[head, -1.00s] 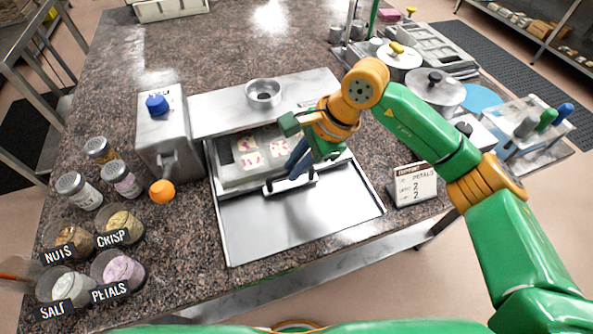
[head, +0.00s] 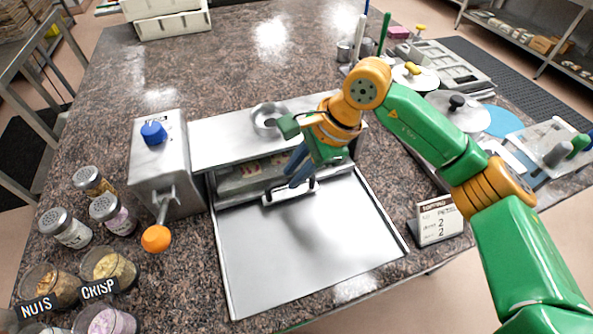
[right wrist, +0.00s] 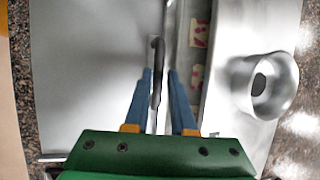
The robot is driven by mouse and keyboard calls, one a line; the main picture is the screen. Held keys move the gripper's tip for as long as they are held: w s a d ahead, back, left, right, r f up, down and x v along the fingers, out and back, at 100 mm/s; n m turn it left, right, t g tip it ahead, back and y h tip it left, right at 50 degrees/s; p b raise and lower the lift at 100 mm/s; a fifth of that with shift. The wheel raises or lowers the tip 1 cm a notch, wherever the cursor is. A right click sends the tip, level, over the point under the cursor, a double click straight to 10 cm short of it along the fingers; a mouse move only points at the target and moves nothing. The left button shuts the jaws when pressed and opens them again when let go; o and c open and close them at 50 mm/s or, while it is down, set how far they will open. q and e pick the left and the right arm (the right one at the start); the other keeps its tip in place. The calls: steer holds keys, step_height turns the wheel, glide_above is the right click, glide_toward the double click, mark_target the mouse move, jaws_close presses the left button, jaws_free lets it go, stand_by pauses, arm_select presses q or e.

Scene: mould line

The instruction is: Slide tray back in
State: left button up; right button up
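The tray (head: 262,201) is a grey metal drawer sitting partly under the steel top of a station. In the head view only a strip of its pink-flecked pieces (head: 250,170) shows under that top's edge. Its bar handle (right wrist: 157,72) stands on its front side. My right gripper (head: 299,172) is at the handle, with its blue fingers on either side of the bar in the right wrist view (right wrist: 160,82), closed in on it. My left gripper is not in view.
The bare steel base (head: 300,250) in front of the tray is clear. A grey dispenser (head: 160,165) with an orange knob (head: 156,238) stands left. A steel ring cup (head: 268,120) is on the station top. A card sign (head: 438,220) stands right.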

steer(key=o, duration=0.3)
steer(key=shift+w+a, duration=0.1)
steer(key=shift+w, duration=0.05)
steer(key=shift+f, duration=0.1)
steer(key=b+v, duration=0.1)
steer(key=v, duration=0.6)
steer(key=shift+b, duration=0.3)
